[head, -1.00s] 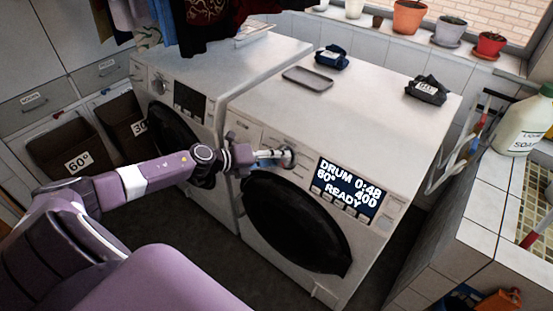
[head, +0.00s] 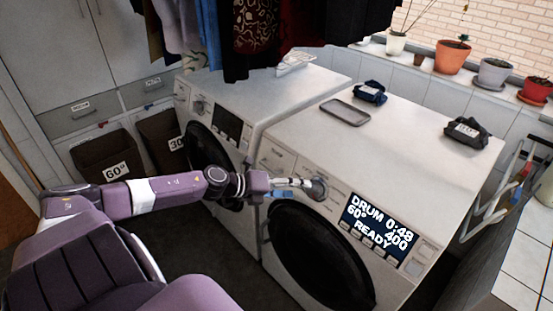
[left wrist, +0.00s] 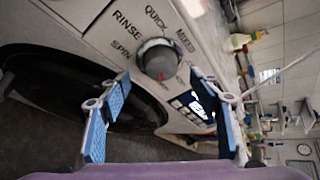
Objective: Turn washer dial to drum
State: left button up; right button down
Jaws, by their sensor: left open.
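The right-hand washer (head: 400,135) is white with a dark round door (head: 315,258). Its grey dial (head: 319,189) sits left of a lit display (head: 380,232) reading DRUM 0:48, 60°, 400, READY. My left gripper (head: 302,184) is at the dial from the left. In the left wrist view the dial (left wrist: 158,58) shows a red mark, with RINSE, SPIN and QUICK printed around it. The open fingers (left wrist: 160,80) stand apart on either side, just short of the dial, with no clear contact. The right gripper is not seen.
A second machine (head: 300,88) stands to the left under hanging clothes (head: 262,38). Labelled laundry bins (head: 105,155) are at left, potted plants (head: 452,57) on the sill.

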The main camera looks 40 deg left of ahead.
pick_arm(q)
jog(key=v, duration=0.6)
jog(key=shift+s+a+r, duration=0.15)
jog(key=shift+s+r, duration=0.05)
jog(key=shift+s, duration=0.1)
dwell(0.7)
